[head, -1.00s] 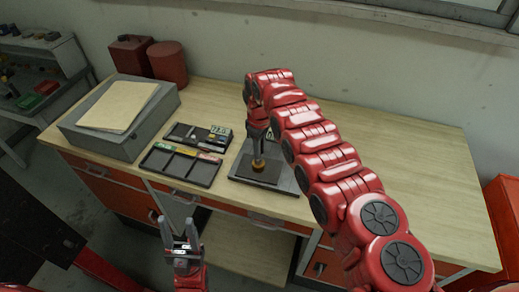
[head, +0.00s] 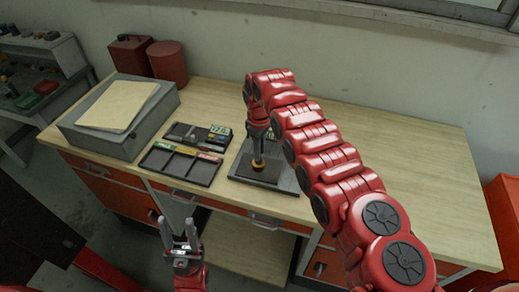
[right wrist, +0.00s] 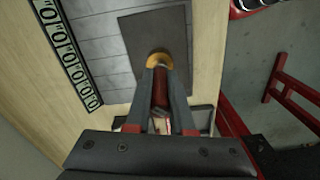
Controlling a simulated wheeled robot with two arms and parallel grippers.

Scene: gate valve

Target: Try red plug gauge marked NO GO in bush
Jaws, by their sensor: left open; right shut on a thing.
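The bush (head: 258,163) is a small brass ring on a dark plate on the bench; it also shows in the right wrist view (right wrist: 158,60). My right gripper (head: 258,150) is right above it, pointing down. In the right wrist view its fingers (right wrist: 161,85) are shut on a dark red plug gauge (right wrist: 160,92). The gauge's far end is at the bush, hidden by the fingers and ring, so I cannot tell whether it has entered. No marking on it can be read. My left gripper (head: 181,236) is open and empty, in front of the bench.
A black compartment tray (head: 178,179) with coloured labels lies left of the plate (head: 285,181). Behind it is another dark tray (head: 190,141) and a small green sign (head: 220,130). A grey box (head: 148,133) stands further left. The bench's right side (head: 420,165) is clear.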

